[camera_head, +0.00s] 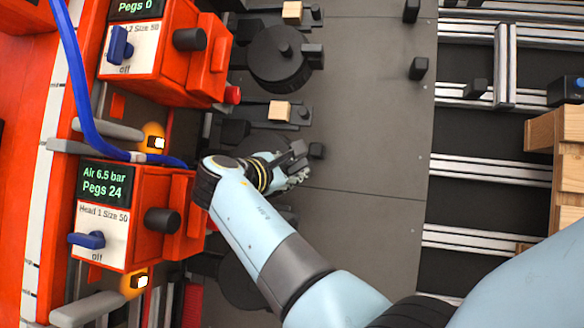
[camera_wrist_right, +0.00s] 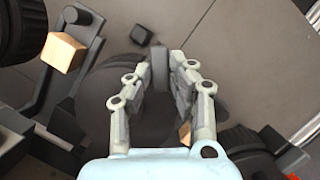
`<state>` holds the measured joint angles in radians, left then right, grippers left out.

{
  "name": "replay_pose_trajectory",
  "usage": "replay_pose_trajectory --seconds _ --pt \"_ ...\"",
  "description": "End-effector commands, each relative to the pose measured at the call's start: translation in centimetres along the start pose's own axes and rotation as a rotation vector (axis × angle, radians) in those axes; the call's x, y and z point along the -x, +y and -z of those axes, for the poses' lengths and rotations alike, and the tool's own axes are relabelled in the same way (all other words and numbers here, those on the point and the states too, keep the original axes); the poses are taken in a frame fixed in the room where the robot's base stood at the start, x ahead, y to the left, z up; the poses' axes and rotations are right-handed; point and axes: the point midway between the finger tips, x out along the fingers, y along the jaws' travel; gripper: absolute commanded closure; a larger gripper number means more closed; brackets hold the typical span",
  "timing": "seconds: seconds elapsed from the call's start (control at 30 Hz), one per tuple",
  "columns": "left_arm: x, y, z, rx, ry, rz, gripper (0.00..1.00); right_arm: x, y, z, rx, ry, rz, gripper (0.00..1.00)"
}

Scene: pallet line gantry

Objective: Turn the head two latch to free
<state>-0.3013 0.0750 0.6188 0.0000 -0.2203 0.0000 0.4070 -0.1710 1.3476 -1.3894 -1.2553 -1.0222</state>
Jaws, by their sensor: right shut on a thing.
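My right gripper (camera_head: 292,172) reaches over the middle dark round disc (camera_head: 250,146). It is shut on a dark grey latch lever (camera_head: 293,151) that stands up from this disc. In the right wrist view the two fingers (camera_wrist_right: 168,75) close on the lever (camera_wrist_right: 158,66) from both sides. The fingers and wrist hide much of the disc. A similar upper disc (camera_head: 278,65) has its own dark lever (camera_head: 313,54), free of any gripper. The lower red head box (camera_head: 104,215) reads "Head 1 Size 50"; the upper box's head number is partly cut off. My left gripper is out of view.
Wooden blocks (camera_head: 292,13) (camera_head: 280,111) sit in dark holders beside the discs. Black posts (camera_head: 418,68) (camera_head: 317,150) stand on the grey plate (camera_head: 375,110), which is otherwise clear. Rails (camera_head: 475,168) and a wooden pallet (camera_head: 560,130) lie at the right.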

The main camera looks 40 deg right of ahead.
Motion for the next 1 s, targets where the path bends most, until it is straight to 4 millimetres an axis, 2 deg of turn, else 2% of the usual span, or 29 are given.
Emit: replay_pose_trajectory --seconds 0.27,0.6,1.0 --pt "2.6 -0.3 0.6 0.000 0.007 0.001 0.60 0.1 0.1 -0.3 0.129 0.000 -0.044 1.00" --pt "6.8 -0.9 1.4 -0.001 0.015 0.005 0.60 0.1 -0.1 -0.4 0.419 0.001 -0.148 1.00" --pt "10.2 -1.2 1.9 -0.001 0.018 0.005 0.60 0.0 -0.5 -0.4 0.726 0.001 -0.261 1.00"
